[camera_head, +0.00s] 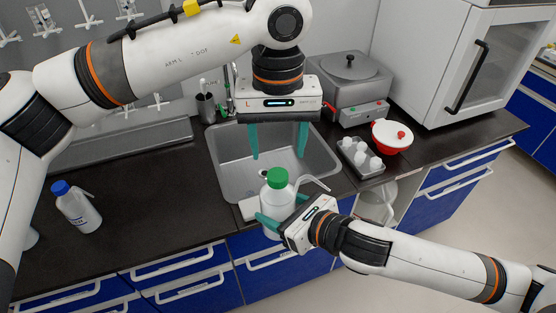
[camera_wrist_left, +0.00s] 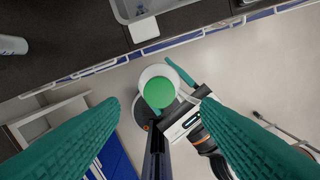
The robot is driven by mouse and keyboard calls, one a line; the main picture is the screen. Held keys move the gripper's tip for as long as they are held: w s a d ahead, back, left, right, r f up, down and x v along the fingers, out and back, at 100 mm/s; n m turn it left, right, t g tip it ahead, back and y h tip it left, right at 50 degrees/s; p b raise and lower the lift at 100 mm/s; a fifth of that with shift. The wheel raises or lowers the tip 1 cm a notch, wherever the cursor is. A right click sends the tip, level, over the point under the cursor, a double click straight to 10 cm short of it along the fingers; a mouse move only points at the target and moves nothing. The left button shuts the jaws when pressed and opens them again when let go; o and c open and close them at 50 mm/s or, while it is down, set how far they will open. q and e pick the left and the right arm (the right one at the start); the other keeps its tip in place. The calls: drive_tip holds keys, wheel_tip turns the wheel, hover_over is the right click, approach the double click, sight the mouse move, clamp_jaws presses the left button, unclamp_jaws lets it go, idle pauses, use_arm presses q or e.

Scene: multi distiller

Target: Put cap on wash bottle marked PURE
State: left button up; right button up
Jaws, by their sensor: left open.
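A white wash bottle (camera_head: 276,205) with a green cap (camera_head: 277,179) and a bent spout is held upright at the counter's front edge. No PURE marking is readable on it. The cap sits on the bottle's top; in the left wrist view the green cap (camera_wrist_left: 159,92) shows from above on the white bottle (camera_wrist_left: 150,75), and I cannot tell if it is screwed down. My right gripper (camera_head: 283,212) is shut around the bottle. My left gripper (camera_head: 279,150) is open and empty, pointing down above the sink, higher than the cap.
A white bottle with a blue cap (camera_head: 78,207) stands on the left counter. The sink (camera_head: 222,165) is behind the held bottle. The left counter is mostly clear.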

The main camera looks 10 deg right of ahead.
use_arm(q)
wheel_tip(320, 180, up, 6)
drive_tip(key=shift+f, duration=0.1)
idle(0.7)
